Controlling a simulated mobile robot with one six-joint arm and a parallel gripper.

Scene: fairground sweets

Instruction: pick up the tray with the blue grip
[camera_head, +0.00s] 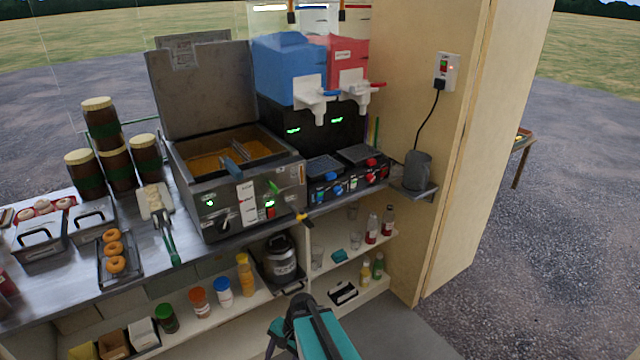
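Two drip trays sit side by side at the front of the drinks machine. The left drip tray (325,168) has a bluish top and lies below the blue tank. The right drip tray (362,154) is darker and lies below the red tank. Small blue and red parts show along their front, too small to tell grips from knobs. A blue-grey grip (232,167) also shows over the fryer; what it belongs to is unclear. Teal and dark parts of my arm show at the bottom centre, well below the counter top. My gripper itself is not in view.
The fryer (238,205) stands left of the drinks machine, lid raised. A doughnut tray (124,279), dark jars and lidded tubs crowd the counter's left. A grey cup (417,170) stands on a small shelf at right. Open ground lies right.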

